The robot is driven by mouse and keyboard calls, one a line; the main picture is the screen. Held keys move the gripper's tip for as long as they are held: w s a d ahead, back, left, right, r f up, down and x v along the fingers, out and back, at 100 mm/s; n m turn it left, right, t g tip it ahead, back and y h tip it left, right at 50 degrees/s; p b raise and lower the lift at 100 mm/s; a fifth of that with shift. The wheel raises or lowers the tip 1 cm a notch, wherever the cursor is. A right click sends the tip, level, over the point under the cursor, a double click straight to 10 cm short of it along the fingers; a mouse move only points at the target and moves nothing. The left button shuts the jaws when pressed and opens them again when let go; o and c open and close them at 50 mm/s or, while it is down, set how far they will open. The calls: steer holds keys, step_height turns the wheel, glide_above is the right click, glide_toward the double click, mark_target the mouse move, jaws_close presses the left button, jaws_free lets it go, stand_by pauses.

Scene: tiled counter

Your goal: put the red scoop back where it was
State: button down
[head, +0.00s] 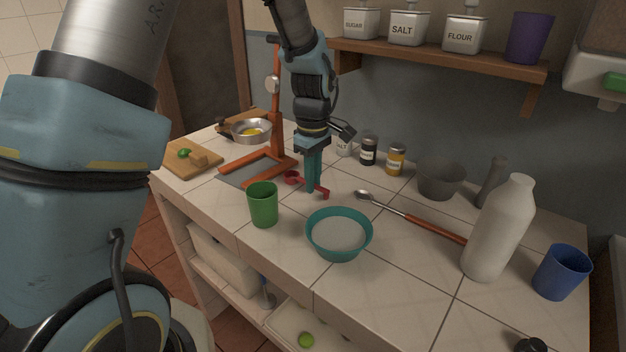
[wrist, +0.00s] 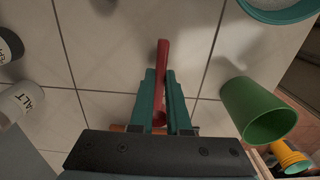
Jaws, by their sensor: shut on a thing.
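The red scoop (head: 322,193) is held in my gripper (head: 315,188), low over the white tiled counter; I cannot tell whether it touches the tiles. In the wrist view the scoop (wrist: 162,75) lies lengthwise between the two teal fingers (wrist: 163,102), its handle pointing away from the wrist. A small round red part (head: 292,177) shows just left of the fingers in the head view. The gripper is shut on the scoop, between the green cup (head: 263,205) and the spice jars. The teal bowl (head: 312,229) stands to the front right.
An orange stand (head: 277,110) with a grey base is left of the gripper. A long spoon (head: 420,222) lies to the right, near a white bottle (head: 497,230) and a blue cup (head: 562,272). A salt jar (wrist: 20,102) and the green cup (wrist: 258,110) flank the fingers in the wrist view.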

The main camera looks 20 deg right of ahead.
steer(key=shift+f, duration=0.4)
steer(key=shift+f, duration=0.1)
steer(key=c, duration=0.9)
jaws_free()
step_height(320, 180, up, 12)
steer(key=b, duration=0.2)
steer(key=s+a+f+m, duration=0.1)
steer(key=a+f+m, duration=0.1)
steer(key=a, duration=0.8)
steer(key=s+a+f+m+t, duration=0.1)
steer(key=a+f+m, duration=0.1)
steer(key=a, duration=0.8)
steer(key=s+a+f+m, duration=0.2)
steer(key=a+m, duration=0.1)
steer(key=a, duration=0.7)
steer(key=shift+a+f+t, duration=0.1)
steer(key=shift+t, duration=0.2)
